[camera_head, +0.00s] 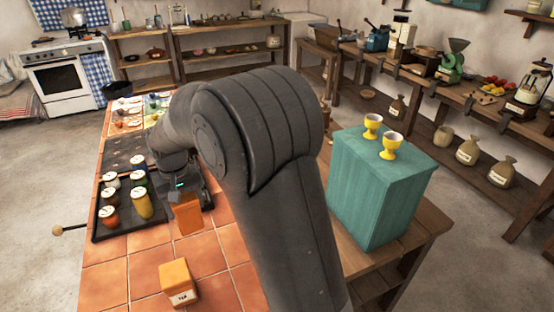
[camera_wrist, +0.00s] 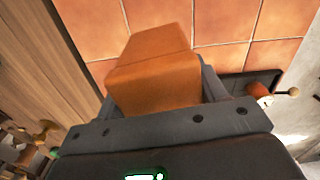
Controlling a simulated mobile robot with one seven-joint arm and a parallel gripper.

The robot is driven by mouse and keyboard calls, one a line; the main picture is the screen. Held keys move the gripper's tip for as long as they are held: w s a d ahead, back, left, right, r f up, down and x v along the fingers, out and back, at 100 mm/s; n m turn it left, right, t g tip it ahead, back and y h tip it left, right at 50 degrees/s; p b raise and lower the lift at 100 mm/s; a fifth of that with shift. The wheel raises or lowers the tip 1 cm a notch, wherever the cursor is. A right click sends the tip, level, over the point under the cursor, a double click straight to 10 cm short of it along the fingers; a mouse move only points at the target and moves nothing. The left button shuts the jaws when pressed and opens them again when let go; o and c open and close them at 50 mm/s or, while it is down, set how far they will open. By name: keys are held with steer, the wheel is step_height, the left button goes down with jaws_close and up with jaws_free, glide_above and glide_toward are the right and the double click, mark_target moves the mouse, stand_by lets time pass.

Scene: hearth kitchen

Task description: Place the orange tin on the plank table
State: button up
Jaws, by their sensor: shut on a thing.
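My gripper (camera_head: 186,197) is shut on an orange block-shaped tin (camera_head: 187,217). The tin hangs over the tiled worktop, and it fills the space between the fingers in the wrist view (camera_wrist: 155,80). A second orange tin (camera_head: 178,284) with a pale label stands on the tiles at the front, apart from the gripper. A plank surface (camera_head: 418,226), which I take to be the plank table, lies right of the tiles; its boards also show at the left of the wrist view (camera_wrist: 40,55). My arm hides much of the space between.
A teal box (camera_head: 378,195) with two yellow egg cups on top stands on the planks. A black tray (camera_head: 165,222) with several jars lies left of my gripper. The front tiles (camera_head: 135,265) are partly clear. A wooden workbench (camera_head: 450,95) runs along the right wall.

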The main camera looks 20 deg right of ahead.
steer(key=w+d, duration=0.4)
steer(key=d, duration=0.8)
steer(key=w+d+f+m, duration=0.1)
steer(key=w+d, duration=0.3)
steer(key=d, duration=0.9)
steer(key=w+d, duration=0.3)
steer(key=d, duration=0.9)
steer(key=f, duration=0.9)
steer(key=shift+w+f, duration=0.2)
steer(key=shift+f, duration=0.15)
steer(key=shift+f, duration=0.1)
steer(key=o, duration=1.2)
